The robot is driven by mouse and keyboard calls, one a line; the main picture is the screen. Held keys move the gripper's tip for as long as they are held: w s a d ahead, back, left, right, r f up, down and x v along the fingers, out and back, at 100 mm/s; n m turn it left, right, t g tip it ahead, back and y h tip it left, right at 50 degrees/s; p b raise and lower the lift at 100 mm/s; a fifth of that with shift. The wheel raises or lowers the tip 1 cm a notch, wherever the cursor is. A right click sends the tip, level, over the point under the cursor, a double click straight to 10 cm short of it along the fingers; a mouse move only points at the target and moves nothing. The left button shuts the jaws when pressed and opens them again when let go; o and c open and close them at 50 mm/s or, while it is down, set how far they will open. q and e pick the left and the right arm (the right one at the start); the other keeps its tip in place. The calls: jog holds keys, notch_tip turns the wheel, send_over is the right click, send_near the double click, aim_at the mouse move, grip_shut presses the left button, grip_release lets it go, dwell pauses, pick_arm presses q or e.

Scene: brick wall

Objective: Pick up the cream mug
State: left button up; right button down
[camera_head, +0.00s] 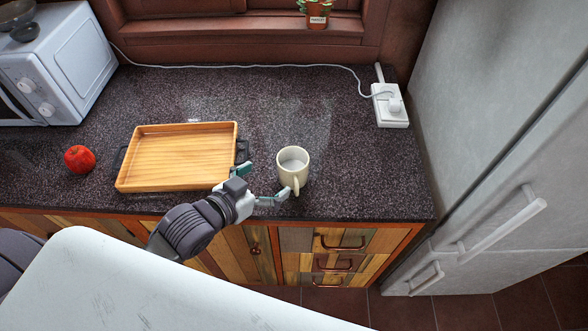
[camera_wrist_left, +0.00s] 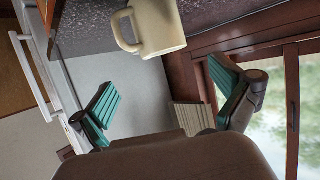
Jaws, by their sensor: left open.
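The cream mug (camera_head: 292,167) stands upright on the dark speckled counter, right of the wooden tray, with its handle toward the counter's front edge. My left gripper (camera_head: 266,185) is open just left of the mug, with one finger near its handle side and the other farther back. No contact with the mug is clear. In the left wrist view the mug (camera_wrist_left: 158,25) shows at the top, ahead of the open green-padded fingers (camera_wrist_left: 170,100), with its handle toward the left. The space between the fingers is empty. My right gripper is not in view.
A wooden tray (camera_head: 127,185) with dark handles lies close left of the mug. A red apple (camera_head: 79,159) and a white microwave (camera_head: 62,60) are farther left. A white power strip (camera_head: 391,108) sits at the back right. The counter right of the mug is clear up to the refrigerator (camera_head: 480,110).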

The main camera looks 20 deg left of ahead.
pick_arm(q)
send_near(301, 156)
jog(key=shift+w+d+r+p, duration=0.2)
jog(key=shift+d+p, duration=0.1)
jog(key=shift+p, duration=0.1)
jog(key=shift+w+d+f+p, duration=0.2)
jog(key=shift+w+p, duration=0.1)
jog(key=shift+w, duration=0.2)
jog(key=p+x, duration=0.1)
jog(key=x, duration=0.2)
jog(key=shift+w+a+f, duration=0.1)
jog(key=shift+w+f, duration=0.15)
jog(key=shift+f, duration=0.05)
jog(key=shift+w+f, duration=0.25)
jog(key=shift+w, duration=0.1)
jog(key=shift+s, duration=0.1)
jog(key=shift+c, duration=0.2)
jog(key=shift+c, duration=1.2)
jog(key=c, duration=1.1)
jog(key=shift+r, duration=0.1)
jog(key=shift+c, duration=0.2)
